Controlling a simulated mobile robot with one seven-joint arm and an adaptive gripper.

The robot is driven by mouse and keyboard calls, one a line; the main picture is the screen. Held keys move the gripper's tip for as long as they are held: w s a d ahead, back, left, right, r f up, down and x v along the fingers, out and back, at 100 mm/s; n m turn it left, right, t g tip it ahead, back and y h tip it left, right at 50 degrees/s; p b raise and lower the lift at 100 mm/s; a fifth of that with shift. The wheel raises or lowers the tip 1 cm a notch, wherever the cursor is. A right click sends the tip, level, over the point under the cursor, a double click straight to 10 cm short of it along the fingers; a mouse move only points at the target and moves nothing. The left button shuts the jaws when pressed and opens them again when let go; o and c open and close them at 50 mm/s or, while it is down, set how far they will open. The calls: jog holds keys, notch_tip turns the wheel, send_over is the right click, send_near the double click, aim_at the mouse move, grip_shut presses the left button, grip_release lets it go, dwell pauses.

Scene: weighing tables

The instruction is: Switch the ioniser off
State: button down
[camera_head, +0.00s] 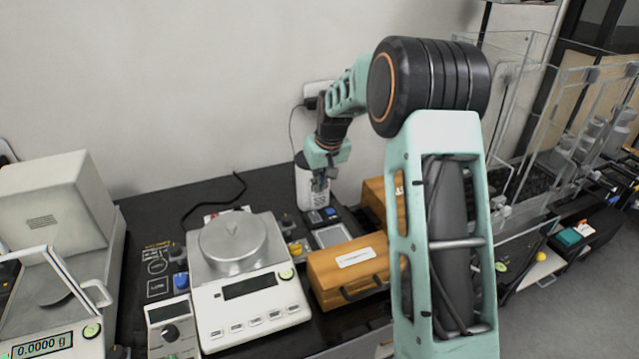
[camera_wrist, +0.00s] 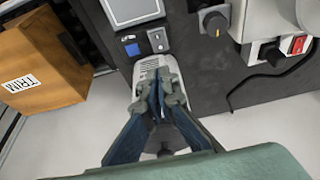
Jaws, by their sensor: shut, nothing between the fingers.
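A white upright unit (camera_head: 309,186) stands against the wall at the back of the dark table; I take it to be the ioniser, though no label on it is readable. In the wrist view its ribbed pale top (camera_wrist: 150,66) shows under my fingers. A dark panel beside it bears a blue square (camera_wrist: 131,49) and a small grey switch (camera_wrist: 158,40); I cannot tell the switch's position. My gripper (camera_head: 321,183) is shut and empty, in front of the unit in the head view. In the wrist view my gripper (camera_wrist: 158,84) covers part of the unit; contact cannot be told.
A white balance (camera_head: 252,298) with a round pan stands in front to the left. Wooden boxes (camera_head: 345,268) stand to the right of it. A red switch (camera_wrist: 298,45) and a black cable (camera_wrist: 255,82) lie right in the wrist view. Glass enclosures stand far right.

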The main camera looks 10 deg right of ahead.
aim_at(315, 212)
jog(key=x, duration=1)
jog(key=shift+s+d+f+p, duration=0.1)
jog(key=shift+s+f+p, duration=0.15)
jog(key=shift+s+p, duration=0.15)
jog(key=shift+f, duration=0.1)
